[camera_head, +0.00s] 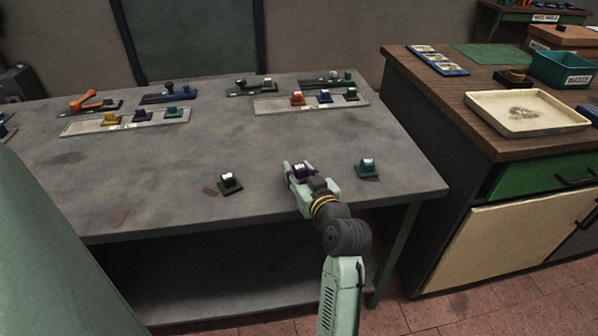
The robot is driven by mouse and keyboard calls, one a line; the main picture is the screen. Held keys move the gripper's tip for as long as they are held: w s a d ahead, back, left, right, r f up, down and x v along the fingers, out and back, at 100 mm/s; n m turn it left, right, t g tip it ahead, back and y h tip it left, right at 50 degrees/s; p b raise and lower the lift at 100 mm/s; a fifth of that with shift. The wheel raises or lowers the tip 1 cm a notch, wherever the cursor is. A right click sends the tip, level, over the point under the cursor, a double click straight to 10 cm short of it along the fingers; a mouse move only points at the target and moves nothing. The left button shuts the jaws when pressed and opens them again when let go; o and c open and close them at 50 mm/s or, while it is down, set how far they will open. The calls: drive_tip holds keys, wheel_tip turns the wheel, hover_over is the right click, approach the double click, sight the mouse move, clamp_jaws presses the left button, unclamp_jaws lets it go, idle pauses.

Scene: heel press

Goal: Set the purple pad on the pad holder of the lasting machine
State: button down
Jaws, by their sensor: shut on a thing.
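My gripper (298,166) is over the front right part of the grey table, shut on a small dark purple pad (302,171) with a white top. The fingers cover part of the pad, and I cannot tell whether it touches the table. Another dark purple piece (141,115) sits in the left tray. Small fixtures stand along the back of the table: one with an orange lever (85,101), one with a dark knob and blue block (168,92), and others farther right (252,86). I cannot tell which holds pads.
A black block (229,183) stands left of my gripper and a teal block (367,168) right of it. The left tray (75,128) and right tray (265,106) hold coloured blocks. The middle of the table is clear. A wooden-topped cabinet (430,80) stands at right.

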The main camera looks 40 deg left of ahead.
drive_tip(key=shift+d, duration=0.1)
drive_tip(key=shift+f, duration=0.15)
drive_tip(key=c, duration=1.2)
unclamp_jaws()
drive_tip(key=shift+o, duration=0.2)
drive_tip(key=shift+s+d+b, duration=0.15)
drive_tip(key=shift+d+b, duration=0.05)
drive_tip(key=shift+b, duration=0.1)
drive_tip(key=b+v, duration=0.1)
drive_tip(key=v, duration=0.9)
